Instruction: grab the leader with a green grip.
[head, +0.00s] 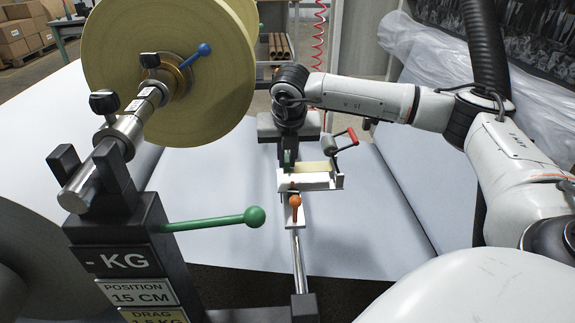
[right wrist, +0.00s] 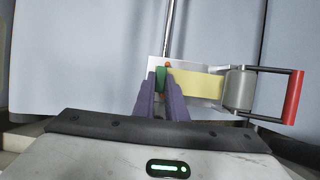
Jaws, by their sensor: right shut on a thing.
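My right gripper (head: 288,160) reaches down from the right arm at the white holder in the middle of the head view. In the right wrist view its two purple fingers (right wrist: 162,92) are shut on the small green grip (right wrist: 161,78). The leader, a pale yellow strip (right wrist: 198,84), lies flat to the right of the green grip. It also shows in the head view (head: 312,167), on the white holder (head: 312,182). The gripper hides part of the green grip. My left gripper is not in view.
A grey roller (right wrist: 239,89) with a red handle (right wrist: 293,97) stands right of the leader. An orange knob (head: 295,201) is on the metal rail (head: 298,252). A large yellow roll (head: 170,65) and a stand with a green lever (head: 215,221) are at left.

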